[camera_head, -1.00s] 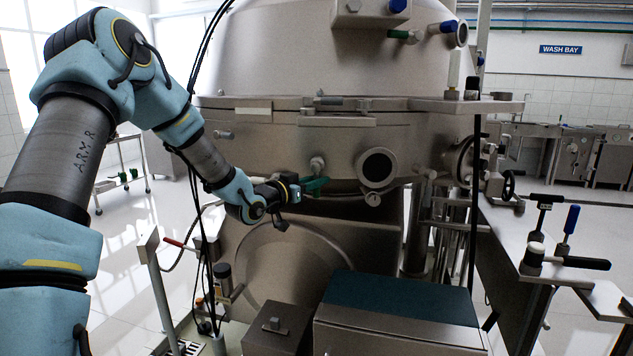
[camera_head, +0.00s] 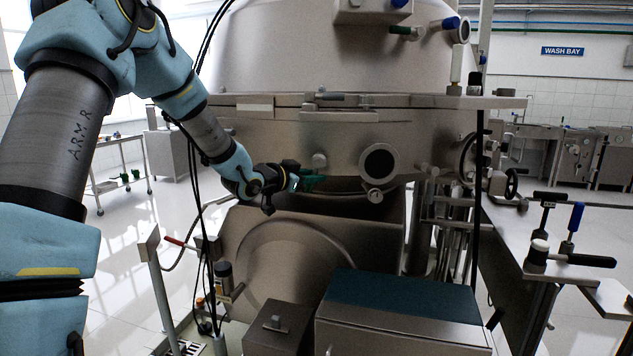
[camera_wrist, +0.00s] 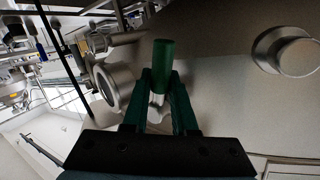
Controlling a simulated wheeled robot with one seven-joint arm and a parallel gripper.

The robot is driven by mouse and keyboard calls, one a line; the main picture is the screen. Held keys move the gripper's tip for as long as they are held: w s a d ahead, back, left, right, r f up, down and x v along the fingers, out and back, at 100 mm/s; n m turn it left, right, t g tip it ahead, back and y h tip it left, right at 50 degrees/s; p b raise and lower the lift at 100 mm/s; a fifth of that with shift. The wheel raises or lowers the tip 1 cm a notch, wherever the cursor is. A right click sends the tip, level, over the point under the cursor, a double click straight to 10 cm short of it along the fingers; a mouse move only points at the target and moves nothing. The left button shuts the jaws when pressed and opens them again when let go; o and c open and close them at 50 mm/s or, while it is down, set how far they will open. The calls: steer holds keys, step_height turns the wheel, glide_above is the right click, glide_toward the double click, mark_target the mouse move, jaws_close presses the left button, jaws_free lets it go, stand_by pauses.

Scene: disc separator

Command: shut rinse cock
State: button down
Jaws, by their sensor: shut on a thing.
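A green lever handle (camera_head: 316,183), which I take to be the rinse cock's, sits low on the front of the steel separator bowl (camera_head: 260,125), just below a round knob-like fitting (camera_head: 319,160). My gripper (camera_head: 295,180) is at the handle's left end. In the wrist view, my gripper's green fingers (camera_wrist: 162,82) close around the sides of the green handle (camera_wrist: 163,58), whose rounded end stands up beyond the fingertips. A pale metal piece shows between the fingers below it. The cock's body and port are mostly hidden, so I cannot tell its setting.
A round sight port (camera_head: 379,163) is right of the handle; it shows in the wrist view (camera_wrist: 112,84) too. Another green-handled cock (camera_head: 404,31) and a blue-handled one (camera_head: 450,25) are higher up. A teal-topped box (camera_head: 400,298) stands below. Black cables (camera_head: 197,215) hang beside my arm.

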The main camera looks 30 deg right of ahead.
steer(key=shift+w+a+r+m+y+b, duration=0.15)
steer(key=shift+a+m+y+b, duration=0.1)
steer(key=shift+m+y, duration=0.35)
steer(key=shift+w+a+r+m+y+b, duration=0.15)
steer(key=shift+a+m+y+b, duration=0.05)
steer(key=shift+m+y, duration=0.35)
steer(key=shift+w+a+r+m+t+y+b, duration=0.15)
steer(key=shift+r+m+t+y+b, duration=0.15)
steer(key=shift+m+y, duration=0.25)
steer(key=shift+w+a+r+m+t+y+b, duration=0.1)
steer(key=shift+a+m+t+y+b, duration=0.1)
steer(key=shift+m+y+b, duration=0.3)
steer(key=m+y+b, duration=0.1)
steer(key=r+m+t+y+b, duration=0.1)
steer(key=b, duration=0.1)
steer(key=shift+w+a, duration=0.1)
steer(key=shift+a, duration=0.05)
steer(key=shift+a+r+m+t+y+b, duration=0.1)
steer(key=shift+r+m+t+y+b, duration=0.4)
steer(key=shift+m+y+b, duration=0.45)
steer(key=shift+w, duration=0.1)
steer(key=c, duration=0.7)
jaws_free()
